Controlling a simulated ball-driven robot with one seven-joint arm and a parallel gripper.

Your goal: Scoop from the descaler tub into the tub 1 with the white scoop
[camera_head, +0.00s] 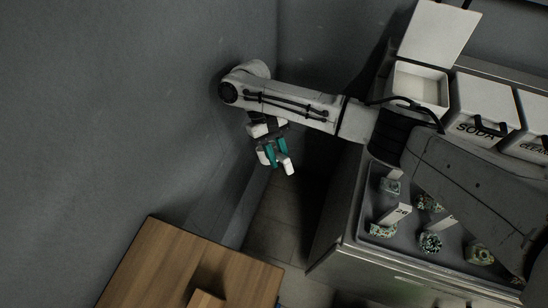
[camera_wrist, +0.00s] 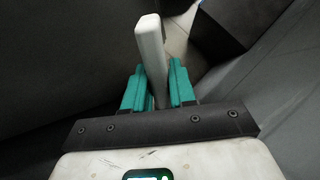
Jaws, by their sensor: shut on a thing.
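My gripper (camera_head: 272,156) hangs below my outstretched arm near the grey wall, its teal fingers shut on a white bar-like piece (camera_head: 288,166), which looks like the white scoop. In the wrist view the fingers (camera_wrist: 160,88) close on both sides of this white piece (camera_wrist: 151,55); no bowl can be made out. An open white tub (camera_head: 405,86) with pale contents stands at the top right of the head view, far from the gripper. Its lid (camera_head: 438,32) is raised. No descaler label is readable on it, and I cannot make out which thing is tub 1.
Closed tubs marked SODA (camera_head: 482,108) and CLEAN… (camera_head: 531,122) stand right of the open tub. A dark tray (camera_head: 357,222) with several crusted pieces and tags lies on the metal counter (camera_head: 340,262). A wooden table (camera_head: 170,258) is at lower left. My arm hides part of the counter.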

